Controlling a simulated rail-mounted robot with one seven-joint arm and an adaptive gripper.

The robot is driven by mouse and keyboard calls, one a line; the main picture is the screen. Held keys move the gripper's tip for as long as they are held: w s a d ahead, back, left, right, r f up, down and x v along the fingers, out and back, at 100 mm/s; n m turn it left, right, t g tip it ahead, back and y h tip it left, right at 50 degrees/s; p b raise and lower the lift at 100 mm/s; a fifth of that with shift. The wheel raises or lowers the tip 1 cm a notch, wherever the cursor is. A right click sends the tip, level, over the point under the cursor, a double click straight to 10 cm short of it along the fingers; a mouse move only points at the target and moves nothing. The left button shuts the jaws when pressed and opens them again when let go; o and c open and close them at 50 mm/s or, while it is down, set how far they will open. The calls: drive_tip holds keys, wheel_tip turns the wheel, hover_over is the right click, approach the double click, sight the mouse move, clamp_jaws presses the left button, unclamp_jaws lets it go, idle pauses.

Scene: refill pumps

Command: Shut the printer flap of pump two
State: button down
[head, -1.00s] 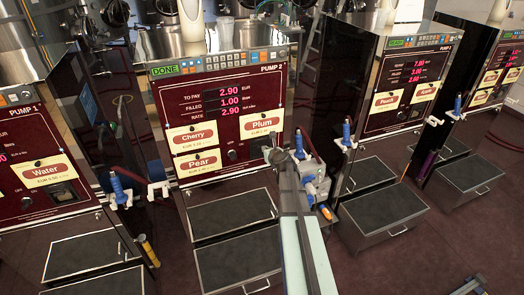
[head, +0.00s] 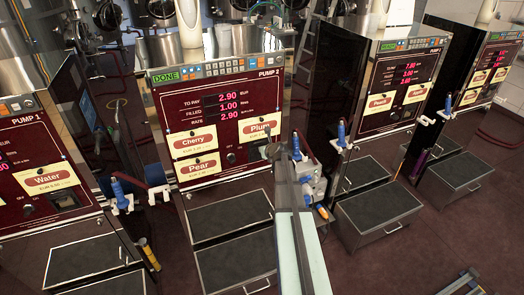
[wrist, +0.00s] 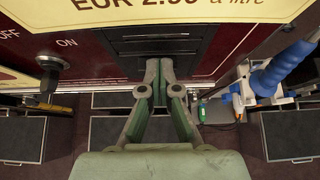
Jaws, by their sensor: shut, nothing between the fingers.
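Pump two (head: 222,124) has a dark red front with a green DONE sign, lit figures and Cherry, Pear and Plum labels. Its printer (wrist: 150,32) shows in the wrist view as a dark unit with horizontal edges below a price label. My gripper (wrist: 161,80) is shut and empty, its fingertips close in front of the printer's lower part. In the head view my gripper (head: 268,151) covers the printer area below the Plum label. I cannot tell the flap's angle, or whether the fingertips touch it.
A knob (wrist: 52,68) sits left of the printer. A blue-handled nozzle (wrist: 280,70) in a white holder is close on the right. Steel steps (head: 237,260) stand below pump two. Pump one (head: 40,165) is left, another pump (head: 395,88) right.

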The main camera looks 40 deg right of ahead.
drive_tip(key=shift+w+d+r, duration=0.1)
drive_tip(key=shift+r, duration=0.05)
drive_tip(key=r, duration=0.3)
drive_tip(key=r+b, duration=0.1)
drive_tip(key=r, duration=0.2)
drive_tip(key=s+r, duration=0.1)
drive_tip(key=r, duration=0.2)
drive_tip(key=shift+w+r+b, duration=0.15)
drive_tip(key=shift+r+b, duration=0.25)
drive_tip(key=shift+r, duration=0.35)
